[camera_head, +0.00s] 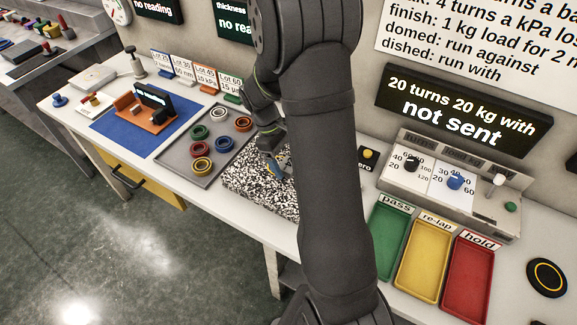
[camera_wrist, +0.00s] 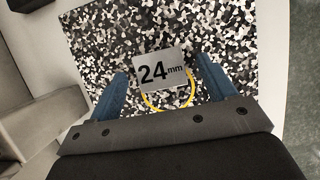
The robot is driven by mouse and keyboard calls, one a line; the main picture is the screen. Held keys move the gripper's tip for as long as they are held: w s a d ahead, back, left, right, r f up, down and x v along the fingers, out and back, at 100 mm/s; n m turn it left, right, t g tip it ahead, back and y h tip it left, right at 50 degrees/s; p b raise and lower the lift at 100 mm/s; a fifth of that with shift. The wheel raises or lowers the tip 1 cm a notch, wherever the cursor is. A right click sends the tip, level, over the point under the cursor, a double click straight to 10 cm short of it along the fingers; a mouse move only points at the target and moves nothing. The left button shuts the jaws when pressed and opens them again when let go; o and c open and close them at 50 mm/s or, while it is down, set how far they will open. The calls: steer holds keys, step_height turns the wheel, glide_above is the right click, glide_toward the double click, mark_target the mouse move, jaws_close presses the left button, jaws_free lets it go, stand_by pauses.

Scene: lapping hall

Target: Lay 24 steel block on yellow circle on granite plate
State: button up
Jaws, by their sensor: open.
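The steel block (camera_wrist: 163,70), a grey square marked "24 mm", shows in the wrist view over the speckled granite plate (camera_wrist: 95,40). It covers the upper part of the yellow circle (camera_wrist: 170,109), whose lower arc shows below it. The block appears to lie flat on the plate, with its number facing up. My gripper (camera_wrist: 163,78) is open, its blue fingers on either side of the block with gaps between. In the head view my gripper (camera_head: 274,160) is low over the granite plate (camera_head: 236,186); my arm hides the block and the circle there.
A grey tray (camera_head: 176,160) with several coloured rings stands left of the plate. A blue mat (camera_head: 110,127) with an orange fixture (camera_head: 133,112) lies farther left. Green (camera_head: 386,232), yellow (camera_head: 421,258) and red (camera_head: 467,272) trays and a control panel (camera_head: 455,190) are on the right.

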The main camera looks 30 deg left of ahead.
steer(key=shift+d+f, duration=0.15)
steer(key=shift+f, duration=0.2)
steer(key=c, duration=1.5)
steer(key=shift+r, duration=0.15)
